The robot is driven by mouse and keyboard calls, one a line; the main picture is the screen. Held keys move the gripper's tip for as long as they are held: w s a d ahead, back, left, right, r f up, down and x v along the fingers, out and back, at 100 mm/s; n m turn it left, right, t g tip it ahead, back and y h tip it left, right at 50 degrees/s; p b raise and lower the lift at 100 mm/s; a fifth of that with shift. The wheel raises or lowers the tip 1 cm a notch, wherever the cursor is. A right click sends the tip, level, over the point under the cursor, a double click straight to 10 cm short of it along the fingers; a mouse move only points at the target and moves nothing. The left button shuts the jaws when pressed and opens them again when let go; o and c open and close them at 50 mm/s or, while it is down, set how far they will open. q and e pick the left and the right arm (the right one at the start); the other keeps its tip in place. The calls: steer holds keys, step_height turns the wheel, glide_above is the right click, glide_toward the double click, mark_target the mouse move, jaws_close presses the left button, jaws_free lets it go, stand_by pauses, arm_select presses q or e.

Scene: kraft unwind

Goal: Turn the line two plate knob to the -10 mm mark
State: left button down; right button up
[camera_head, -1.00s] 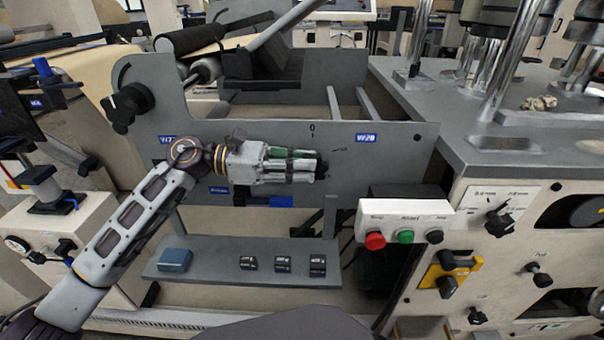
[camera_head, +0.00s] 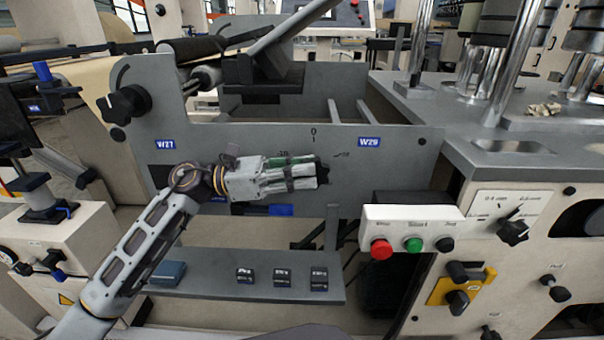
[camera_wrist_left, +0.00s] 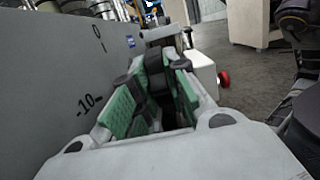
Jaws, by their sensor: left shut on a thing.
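The grey side plate (camera_head: 390,150) carries a dial with a 0 mark (camera_head: 313,132), a -10 mark (camera_head: 283,154) at its left and a 10 mark (camera_head: 344,154) at its right. My left gripper (camera_head: 316,171) lies across the plate just below these marks. Its green-padded fingers are shut on the black knob (camera_head: 324,174), mostly hidden by them. In the left wrist view, the gripper (camera_wrist_left: 150,95) has the black knob (camera_wrist_left: 157,72) between its pads, with the -10 and 0 marks to the left. The knob's pointer direction cannot be told. My right gripper is not in view.
A second black knob (camera_head: 124,104) sits at the plate's upper left. A white box with red, green and black buttons (camera_head: 411,230) juts out at the lower right. A shelf (camera_head: 205,272) below the arm holds several small dark blocks. A yellow-plated switch (camera_head: 456,290) is farther right.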

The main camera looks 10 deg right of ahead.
arm_select(q)
steer(key=c, duration=1.4)
jaws_free()
steer(key=shift+a, duration=0.1)
steer(key=shift+v, duration=5.95)
steer(key=shift+s, duration=0.1)
